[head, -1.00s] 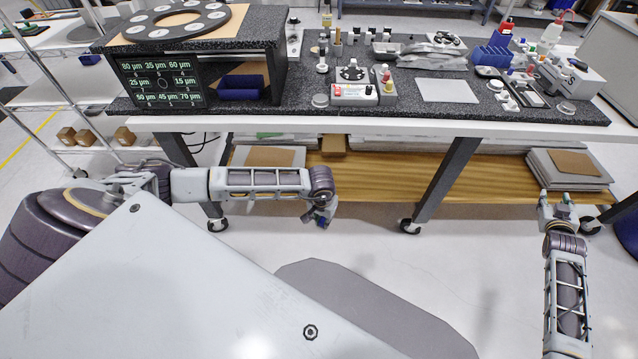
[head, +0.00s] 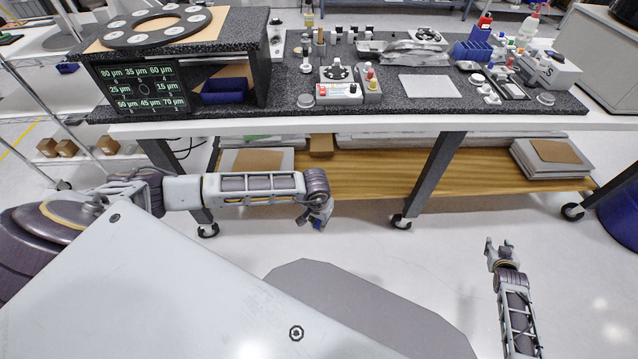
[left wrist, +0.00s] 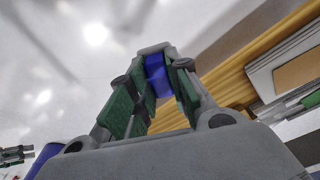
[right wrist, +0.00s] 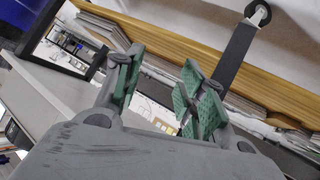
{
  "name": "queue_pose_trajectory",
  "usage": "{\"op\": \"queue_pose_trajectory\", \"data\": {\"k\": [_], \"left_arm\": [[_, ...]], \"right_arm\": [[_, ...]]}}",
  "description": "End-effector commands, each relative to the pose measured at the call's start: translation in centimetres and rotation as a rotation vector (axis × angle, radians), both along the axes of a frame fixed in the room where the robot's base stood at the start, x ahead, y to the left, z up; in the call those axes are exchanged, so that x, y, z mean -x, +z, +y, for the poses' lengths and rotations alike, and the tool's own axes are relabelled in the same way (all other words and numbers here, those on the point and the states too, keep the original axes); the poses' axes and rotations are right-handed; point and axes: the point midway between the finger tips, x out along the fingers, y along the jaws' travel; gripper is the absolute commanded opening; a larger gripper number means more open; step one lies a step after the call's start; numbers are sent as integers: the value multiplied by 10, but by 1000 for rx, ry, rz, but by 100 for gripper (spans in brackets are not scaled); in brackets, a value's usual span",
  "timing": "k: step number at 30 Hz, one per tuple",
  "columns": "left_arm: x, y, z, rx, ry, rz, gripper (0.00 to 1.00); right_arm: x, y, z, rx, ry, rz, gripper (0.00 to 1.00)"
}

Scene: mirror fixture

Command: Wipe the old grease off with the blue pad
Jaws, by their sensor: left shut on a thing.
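The blue pad (left wrist: 157,75) is held between the green-lined fingers of my left gripper (left wrist: 155,88) in the left wrist view. In the head view my left gripper (head: 318,217) hangs low in front of the bench, with a bit of blue at its tips. My right gripper (head: 498,246) is empty above the floor at the right, away from the bench. In the right wrist view my right gripper (right wrist: 160,88) has its fingers apart. I cannot make out any grease on the bench things. A black ring with white discs (head: 155,27) sits at the bench's back left.
The bench's speckled top (head: 440,102) carries a screen (head: 140,88), a blue bin (head: 225,90), a red-buttoned box (head: 339,93), a white sheet (head: 430,86), a blue rack (head: 475,48) and bottles. Bench legs (head: 432,170) and a wooden lower shelf (head: 380,180) stand ahead.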

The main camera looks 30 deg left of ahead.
Motion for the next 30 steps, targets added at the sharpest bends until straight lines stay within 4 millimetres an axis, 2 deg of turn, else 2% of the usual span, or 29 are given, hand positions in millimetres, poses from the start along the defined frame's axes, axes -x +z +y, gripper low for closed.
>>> {"op": "queue_pose_trajectory", "data": {"k": [3,12,30], "left_arm": [[0,0,-1,0,-3,0,0],[0,0,-2,-1,-7,-1,0],[0,0,-3,0,-10,-1,0]], "right_arm": [[19,-24,2,-3,-2,39,40],[66,-77,6,-10,-6,131,40],[175,-171,15,-22,-16,315,40]]}}
